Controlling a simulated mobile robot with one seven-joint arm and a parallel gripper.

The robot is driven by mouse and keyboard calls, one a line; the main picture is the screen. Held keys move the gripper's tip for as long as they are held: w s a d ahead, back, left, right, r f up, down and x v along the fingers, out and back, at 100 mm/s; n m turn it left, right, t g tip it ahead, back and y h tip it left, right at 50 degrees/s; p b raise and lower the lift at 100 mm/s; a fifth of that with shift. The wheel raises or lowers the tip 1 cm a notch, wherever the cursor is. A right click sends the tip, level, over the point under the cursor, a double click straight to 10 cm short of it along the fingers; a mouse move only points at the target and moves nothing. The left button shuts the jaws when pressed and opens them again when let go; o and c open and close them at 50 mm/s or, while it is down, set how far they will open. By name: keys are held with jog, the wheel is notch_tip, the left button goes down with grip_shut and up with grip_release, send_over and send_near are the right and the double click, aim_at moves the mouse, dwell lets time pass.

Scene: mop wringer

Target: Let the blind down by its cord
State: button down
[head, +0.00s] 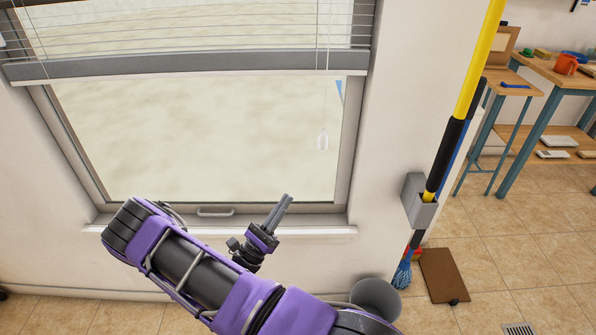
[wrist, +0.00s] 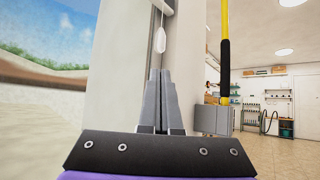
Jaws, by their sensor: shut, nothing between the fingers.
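The blind (head: 190,63) is drawn up, its grey bottom rail across the upper part of the window. Its cord (head: 326,85) hangs at the right side of the window and ends in a white tassel (head: 322,140). In the wrist view the tassel (wrist: 160,39) hangs just beyond and above my fingertips. My gripper (head: 286,200) is below and left of the tassel in the head view, near the window sill. It also shows in the wrist view (wrist: 159,75), with its fingers together and nothing between them. It is apart from the cord.
A window handle (head: 215,212) sits on the lower frame above the sill (head: 320,232). To the right, a yellow pole (head: 480,60) stands in a grey wall holder (head: 418,203). A wooden table (head: 560,72) stands at the far right.

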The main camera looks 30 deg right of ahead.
jog(key=p, duration=0.1)
send_near(323, 140)
jog(key=d, duration=0.1)
jog(key=w+d, duration=0.1)
jog(key=d, duration=0.1)
jog(key=w+d+r, duration=0.1)
jog(key=shift+d+r, duration=0.1)
jog(key=shift+d, duration=0.25)
jog(key=shift+r, duration=0.15)
